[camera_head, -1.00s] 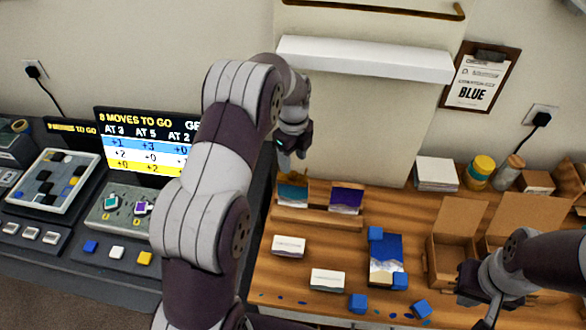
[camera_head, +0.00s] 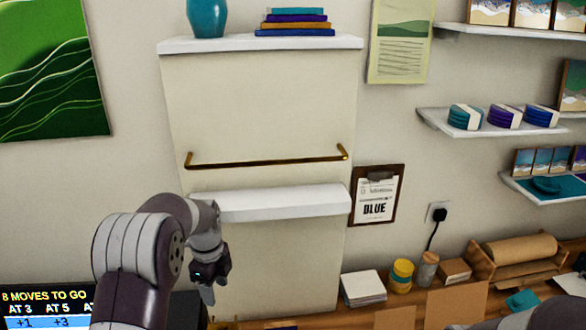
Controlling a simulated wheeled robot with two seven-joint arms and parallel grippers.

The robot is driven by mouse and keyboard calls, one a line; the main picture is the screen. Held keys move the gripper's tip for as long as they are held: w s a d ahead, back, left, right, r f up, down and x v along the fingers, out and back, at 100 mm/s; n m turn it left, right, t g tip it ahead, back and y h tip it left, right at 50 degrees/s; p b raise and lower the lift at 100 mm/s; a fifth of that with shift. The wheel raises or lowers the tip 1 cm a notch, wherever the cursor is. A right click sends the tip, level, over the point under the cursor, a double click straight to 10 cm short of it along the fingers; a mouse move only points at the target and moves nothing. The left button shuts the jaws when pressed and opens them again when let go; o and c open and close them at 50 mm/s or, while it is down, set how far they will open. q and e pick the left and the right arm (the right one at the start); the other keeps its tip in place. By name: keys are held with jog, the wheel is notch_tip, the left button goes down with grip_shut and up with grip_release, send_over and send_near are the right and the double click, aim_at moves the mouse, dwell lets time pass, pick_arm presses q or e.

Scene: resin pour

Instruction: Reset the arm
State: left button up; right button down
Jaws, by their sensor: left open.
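My left arm comes in from the lower left, and its gripper (camera_head: 209,291) hangs with its fingers pointing down in front of the cream panel. It is open, and nothing shows between its fingers. My right arm shows only as a link at the lower right edge; its gripper is out of the picture.
A white ledge (camera_head: 272,203) and a brass bar (camera_head: 267,161) are just above the left gripper. A clipboard (camera_head: 377,196) reading BLUE hangs to the right. Paper stack (camera_head: 363,289) and yellow jar (camera_head: 401,274) stand on the bench. A screen (camera_head: 45,309) is at lower left.

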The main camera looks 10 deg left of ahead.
pick_arm(q)
jog(key=s+d+n+b, duration=0.1)
jog(key=s+d+n, duration=0.2)
jog(key=s+n, duration=0.7)
jog(key=s+d+f+n+t+b, duration=0.1)
jog(key=s+d+n, duration=0.3)
jog(key=s+n, duration=0.6)
jog(key=shift+s+f, duration=0.25)
jog(key=shift+s, duration=0.9)
jog(key=shift+a, duration=0.1)
